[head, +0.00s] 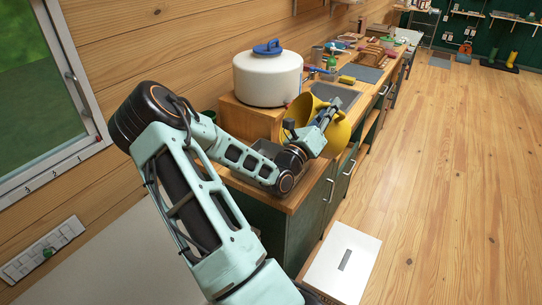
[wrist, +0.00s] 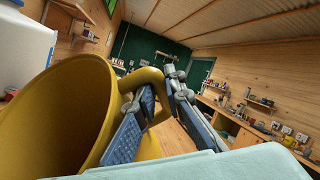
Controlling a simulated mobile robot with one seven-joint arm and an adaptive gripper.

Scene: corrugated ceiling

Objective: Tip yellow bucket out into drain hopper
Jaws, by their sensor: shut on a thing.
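The yellow bucket (head: 340,138) is tilted over the near end of the worktop, beside the sink, partly hidden by my gripper. In the wrist view the bucket (wrist: 70,105) fills the left side, and its mouth and inner wall show, but its bottom and any contents do not. My gripper (head: 325,119) is shut on the bucket's handle; in the wrist view the fingers (wrist: 158,105) close around the handle loop (wrist: 148,80). A grey open box (head: 267,147) at the worktop's near end may be the drain hopper; my arm hides part of it.
A white round tank with a blue lid (head: 268,78) stands on a wooden box behind the bucket. The sink (head: 337,95) and several items lie farther along the worktop. A white box (head: 342,262) stands below; the floor at right is clear.

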